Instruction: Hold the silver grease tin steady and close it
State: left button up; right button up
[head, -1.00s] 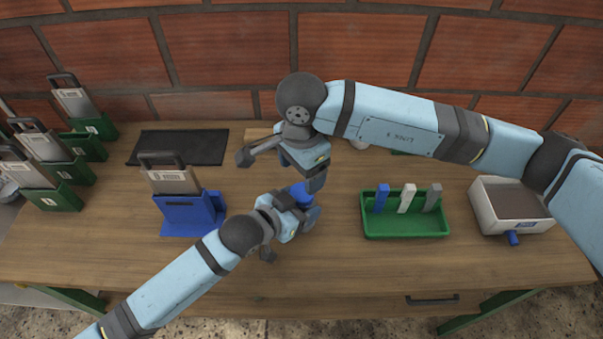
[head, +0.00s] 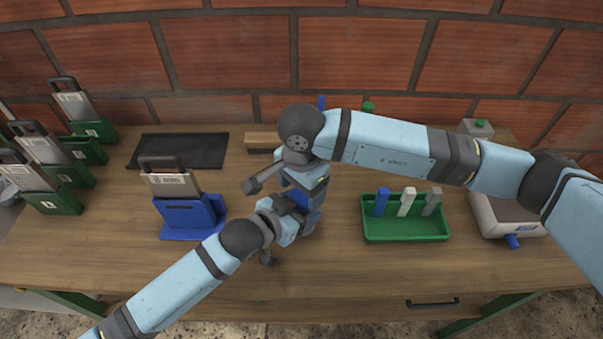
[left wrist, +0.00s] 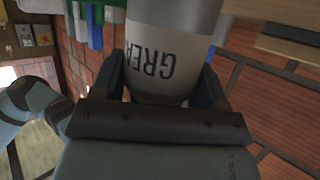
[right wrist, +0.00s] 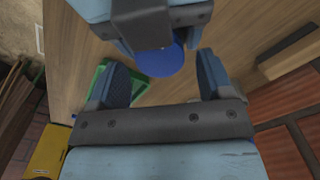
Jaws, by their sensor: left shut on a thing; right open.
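The silver grease tin (left wrist: 175,40), with dark lettering, is between the fingers of my left gripper (left wrist: 163,80), which is shut on it. In the head view my grippers mostly hide the tin. A blue round lid or top (right wrist: 160,62) shows at the tin in the right wrist view, partly covered by my left gripper. I cannot tell how firmly it is seated. My right gripper (right wrist: 163,75) is open, with its fingers on either side of the blue top's near edge. In the head view my right gripper (head: 305,188) is directly above my left.
A green tray (head: 405,236) with blue, white and grey upright pieces stands to the right. A blue holder (head: 185,218) with a metal plate is to the left. A black mat (head: 180,150) and a wooden block (head: 262,140) lie behind. A white box (head: 490,218) is far right. The front table is clear.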

jog(key=shift+f, duration=0.8)
jog(key=shift+c, duration=0.4)
jog(key=c, duration=0.9)
jog(key=shift+o, duration=0.2)
jog(key=m, duration=0.3)
jog(key=o, duration=1)
